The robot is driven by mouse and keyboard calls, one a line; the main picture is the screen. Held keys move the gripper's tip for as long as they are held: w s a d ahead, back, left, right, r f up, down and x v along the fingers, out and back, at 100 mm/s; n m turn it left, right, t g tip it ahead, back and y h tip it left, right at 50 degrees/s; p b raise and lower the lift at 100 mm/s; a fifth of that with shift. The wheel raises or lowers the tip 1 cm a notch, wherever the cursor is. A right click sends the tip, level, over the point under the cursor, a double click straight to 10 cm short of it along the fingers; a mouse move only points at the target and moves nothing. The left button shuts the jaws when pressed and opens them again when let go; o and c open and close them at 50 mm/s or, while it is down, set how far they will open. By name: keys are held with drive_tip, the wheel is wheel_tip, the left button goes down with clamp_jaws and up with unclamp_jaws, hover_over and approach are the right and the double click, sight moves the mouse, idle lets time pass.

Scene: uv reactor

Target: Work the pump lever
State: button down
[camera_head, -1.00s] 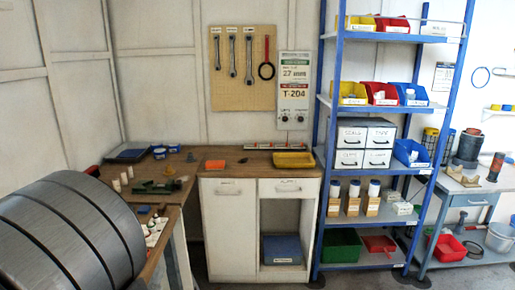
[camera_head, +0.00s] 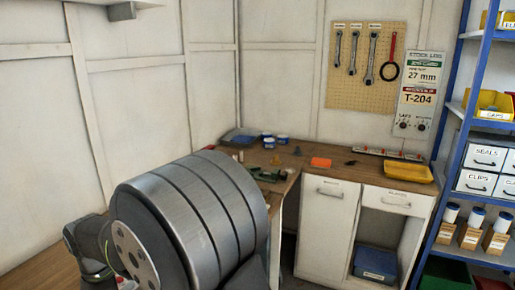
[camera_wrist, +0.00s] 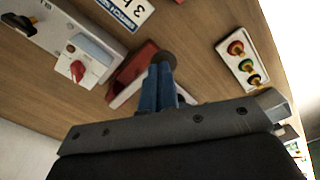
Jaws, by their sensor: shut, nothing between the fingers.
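In the wrist view my gripper (camera_wrist: 162,72) has its two blue fingers together, empty, pointing at the wooden worktop. A red part with a pale base (camera_wrist: 131,76) lies just left of the fingers, partly hidden by them. A dark round knob (camera_wrist: 168,58) shows at the fingertips; whether it touches them I cannot tell. This red part and knob may be the pump lever, but its full shape is hidden. The head view does not show my fingers.
In the wrist view a control box with a red knob (camera_wrist: 78,71) is at left, and a pale plate with several coloured buttons (camera_wrist: 242,62) at right. The head view shows a corner bench with a yellow tray (camera_head: 405,173) and a blue shelf rack (camera_head: 462,108).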

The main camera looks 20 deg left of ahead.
drive_tip(key=shift+f, duration=0.35)
drive_tip(key=shift+r, duration=2.4)
